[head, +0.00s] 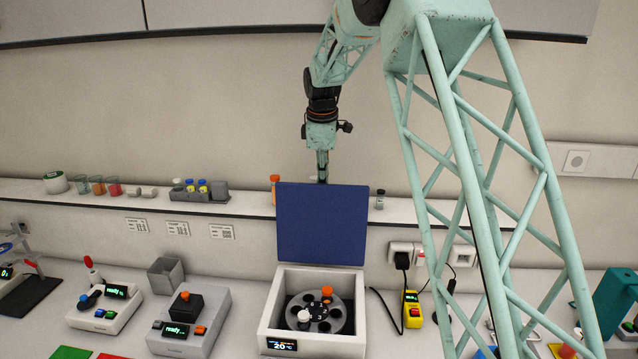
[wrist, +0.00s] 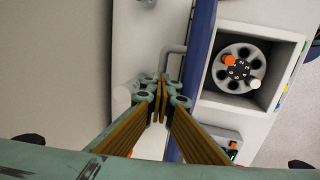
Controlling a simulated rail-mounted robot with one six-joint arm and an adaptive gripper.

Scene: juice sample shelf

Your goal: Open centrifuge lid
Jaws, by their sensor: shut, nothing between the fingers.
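The centrifuge (head: 266,318) is a white box on the bench with a small display reading 20 °C. Its blue lid (head: 322,225) stands upright at the back edge, so the chamber is uncovered. The grey rotor (head: 340,324) inside holds an orange-capped and a white-capped tube. In the wrist view the lid (wrist: 201,40) shows edge-on, with the rotor (wrist: 238,70) to its right. My gripper (head: 322,180) is behind the lid's top edge in the head view, its tips hidden there. In the wrist view my gripper (wrist: 162,78) is shut and empty, left of the lid, near a grey bar handle (wrist: 174,62).
A wall shelf (head: 235,207) with cups, tubes and a rack runs behind the centrifuge. Two small devices with green "ready" displays (head: 115,291) stand to the left. A yellow meter (head: 413,310) and wall plugs with cables (head: 402,255) are to the right.

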